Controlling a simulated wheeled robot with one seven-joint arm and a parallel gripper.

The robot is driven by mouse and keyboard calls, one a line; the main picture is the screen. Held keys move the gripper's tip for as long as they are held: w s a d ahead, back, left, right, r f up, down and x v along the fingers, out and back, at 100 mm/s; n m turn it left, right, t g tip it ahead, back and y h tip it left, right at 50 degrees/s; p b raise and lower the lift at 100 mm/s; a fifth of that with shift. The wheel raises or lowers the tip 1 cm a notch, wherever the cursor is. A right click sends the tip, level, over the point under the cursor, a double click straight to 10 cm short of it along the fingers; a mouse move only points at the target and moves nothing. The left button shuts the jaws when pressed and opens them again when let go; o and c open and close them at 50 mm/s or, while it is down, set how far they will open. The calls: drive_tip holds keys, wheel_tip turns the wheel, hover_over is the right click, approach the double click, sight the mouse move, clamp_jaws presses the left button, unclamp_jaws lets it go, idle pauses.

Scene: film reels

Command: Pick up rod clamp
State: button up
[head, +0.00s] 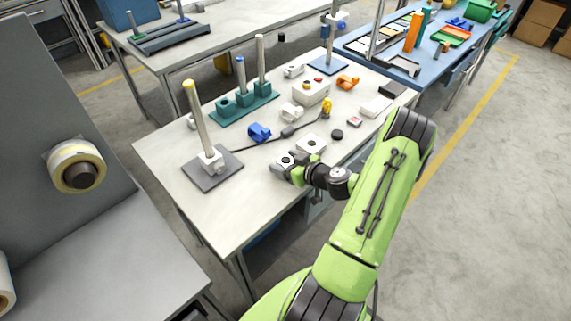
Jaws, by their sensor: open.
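Several clamp-like pieces lie on the pale workbench (230,211): a blue clamp (259,132), an orange clamp (347,82), a white clamp (291,112) and another pale clamp (293,71) farther back. I cannot tell which one the task calls the rod clamp. My gripper (281,169) is open over the front edge of the bench, to the right of the upright rod stand and nearer to me than the blue clamp. It is apart from the blue, white and orange clamps. Its fingertips are small in view, and the space between them is hard to see.
A rod stand (199,125) on a grey plate stands front left. A teal base (244,105) with posts, a control box (311,91) and a yellow-ended cable (288,131) are behind. A pale block (311,143) sits close beside my gripper. Bare bench lies front left.

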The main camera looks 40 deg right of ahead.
drive_tip(key=shift+w, duration=0.15)
drive_tip(key=shift+c, duration=0.4)
drive_tip(key=shift+r, duration=0.1)
drive_tip(key=c, duration=1.2)
